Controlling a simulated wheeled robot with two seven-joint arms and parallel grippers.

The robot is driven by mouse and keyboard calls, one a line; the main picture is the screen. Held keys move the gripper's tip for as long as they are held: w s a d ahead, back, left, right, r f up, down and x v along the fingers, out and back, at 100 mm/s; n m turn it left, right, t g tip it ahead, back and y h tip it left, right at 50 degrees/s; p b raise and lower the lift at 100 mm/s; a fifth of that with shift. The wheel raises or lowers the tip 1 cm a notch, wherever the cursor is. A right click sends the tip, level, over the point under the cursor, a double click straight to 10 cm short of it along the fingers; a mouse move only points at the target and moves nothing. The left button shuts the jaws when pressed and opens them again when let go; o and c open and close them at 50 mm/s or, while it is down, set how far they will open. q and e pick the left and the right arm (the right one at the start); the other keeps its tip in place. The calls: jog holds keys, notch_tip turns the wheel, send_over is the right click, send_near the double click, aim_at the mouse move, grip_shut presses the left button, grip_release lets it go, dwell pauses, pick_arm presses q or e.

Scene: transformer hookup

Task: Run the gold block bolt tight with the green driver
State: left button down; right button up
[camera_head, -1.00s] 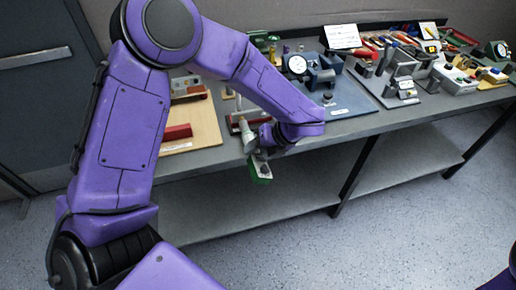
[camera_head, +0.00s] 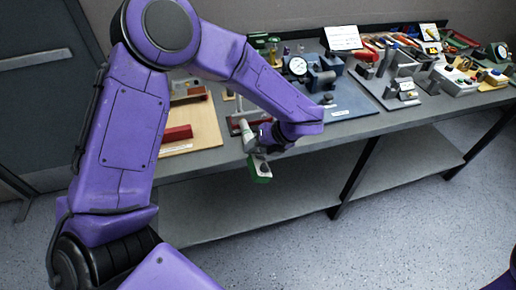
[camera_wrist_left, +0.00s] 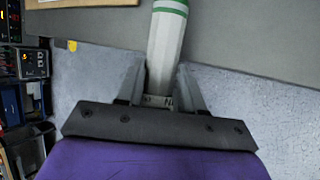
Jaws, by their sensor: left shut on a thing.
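My left gripper (camera_head: 258,140) is in front of the bench's front edge, left of centre in the head view. It is shut on the green driver (camera_head: 260,170), whose green and white end hangs below the gripper. In the left wrist view, a white shaft with green bands (camera_wrist_left: 168,45) stands between the two fingers (camera_wrist_left: 160,92). I cannot make out the driver's tip. I cannot pick out the gold block bolt for certain in either view. My right gripper is not in view.
The bench (camera_head: 225,160) runs across the back. A blue plate (camera_head: 352,105) carries a device with a round gauge (camera_head: 298,66). A wooden board (camera_head: 205,128) with red blocks lies at the left. Clamps and tools crowd the right. A lower shelf (camera_head: 290,205) is bare.

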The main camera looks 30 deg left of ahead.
pick_arm(q)
jog(key=shift+w+a, duration=0.65)
dwell(2.5)
jog(key=shift+s+d, duration=0.1)
jog(key=shift+s+d+b, duration=0.45)
jog(key=shift+s+d, duration=0.95)
jog(key=shift+d, duration=0.25)
